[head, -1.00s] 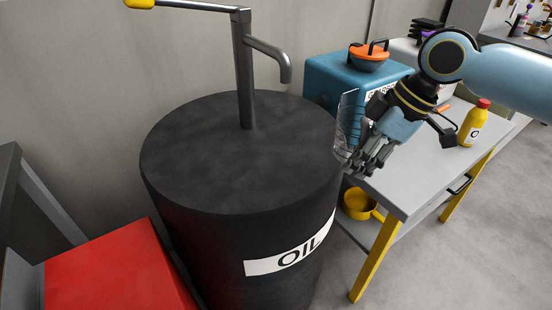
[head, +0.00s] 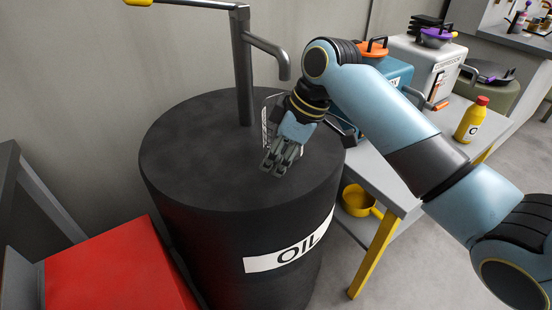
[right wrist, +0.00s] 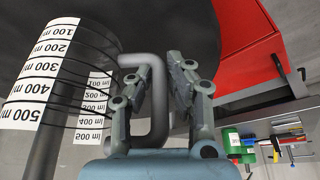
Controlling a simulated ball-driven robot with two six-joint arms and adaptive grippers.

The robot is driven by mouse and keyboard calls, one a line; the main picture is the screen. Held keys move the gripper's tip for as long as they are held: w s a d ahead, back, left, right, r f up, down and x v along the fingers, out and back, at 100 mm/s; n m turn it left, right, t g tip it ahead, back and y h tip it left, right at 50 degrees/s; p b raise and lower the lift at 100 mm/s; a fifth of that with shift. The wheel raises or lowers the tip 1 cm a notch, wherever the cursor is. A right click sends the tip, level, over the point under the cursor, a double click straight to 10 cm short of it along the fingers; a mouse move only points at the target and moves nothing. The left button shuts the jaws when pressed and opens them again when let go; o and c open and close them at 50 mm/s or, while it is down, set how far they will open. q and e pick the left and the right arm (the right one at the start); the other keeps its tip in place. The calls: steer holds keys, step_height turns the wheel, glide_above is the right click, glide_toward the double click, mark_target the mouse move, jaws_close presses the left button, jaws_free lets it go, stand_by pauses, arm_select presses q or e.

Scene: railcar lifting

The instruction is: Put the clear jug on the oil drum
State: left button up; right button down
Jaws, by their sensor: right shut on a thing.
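The oil drum (head: 195,165) is a large black drum with a white OIL label, and a grey pump pipe rises from its top. My right gripper (head: 275,166) is over the right part of the drum top. The clear jug (head: 265,122) shows partly behind it, close to the pump pipe. In the right wrist view the jug's millilitre scale (right wrist: 45,75) fills the left side, and my right gripper (right wrist: 161,68) is shut on its grey loop handle (right wrist: 158,105). I cannot tell whether the jug's base touches the drum. My left gripper is not in view.
The pump pipe (head: 243,75) and its spout (head: 272,52) stand near the jug. A red object (head: 115,275) is at the lower left. A grey bench (head: 460,150) at right holds a yellow bottle (head: 472,122) and machines. The left and front drum top is clear.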

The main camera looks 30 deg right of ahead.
steer(key=shift+f, duration=0.25)
steer(key=c, duration=1.3)
jaws_free()
steer(key=shift+o, duration=0.2)
steer(key=v, duration=1.2)
steer(key=shift+p, duration=0.35)
